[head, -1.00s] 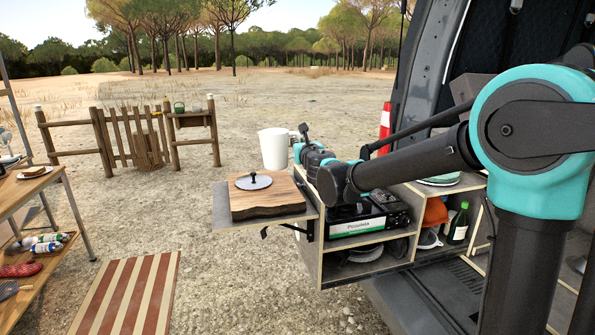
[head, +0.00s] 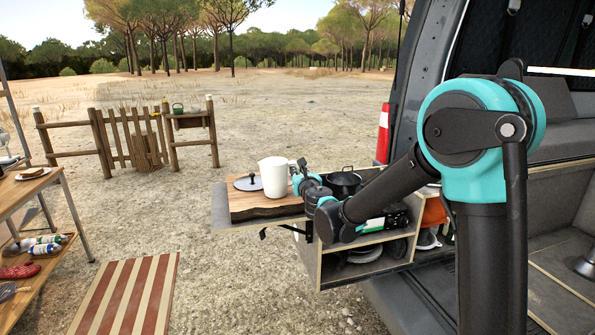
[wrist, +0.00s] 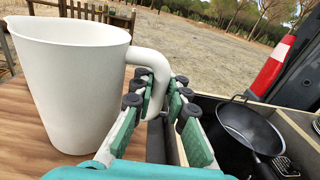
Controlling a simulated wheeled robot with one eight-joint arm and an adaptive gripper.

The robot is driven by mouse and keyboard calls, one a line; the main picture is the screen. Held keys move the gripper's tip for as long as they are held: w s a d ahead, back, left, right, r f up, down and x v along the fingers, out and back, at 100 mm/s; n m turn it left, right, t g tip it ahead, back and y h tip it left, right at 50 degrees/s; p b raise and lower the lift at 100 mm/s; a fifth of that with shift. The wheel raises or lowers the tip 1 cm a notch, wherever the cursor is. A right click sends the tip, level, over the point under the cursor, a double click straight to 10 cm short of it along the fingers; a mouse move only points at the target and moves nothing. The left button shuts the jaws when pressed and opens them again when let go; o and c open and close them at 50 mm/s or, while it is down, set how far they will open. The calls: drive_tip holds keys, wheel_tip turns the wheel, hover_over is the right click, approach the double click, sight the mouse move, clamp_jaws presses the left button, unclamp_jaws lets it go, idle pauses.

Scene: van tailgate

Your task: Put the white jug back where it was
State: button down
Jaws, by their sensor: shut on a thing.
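The white jug (head: 273,177) is upright over the wooden board (head: 250,205) on the fold-out shelf at the van's tailgate. My gripper (head: 302,176) is at the jug's right side. In the wrist view the jug (wrist: 72,85) fills the left, and my gripper (wrist: 158,100) is shut on its handle. The jug's base appears at or just above the board's wood surface (wrist: 20,120); I cannot tell whether it touches.
A black pan (head: 343,182) sits on the kitchen unit to the right, also seen in the wrist view (wrist: 250,128). A wooden table (head: 30,185) stands far left.

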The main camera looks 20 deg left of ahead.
drive_tip(key=c, duration=1.5)
unclamp_jaws()
drive_tip(key=shift+f, duration=0.1)
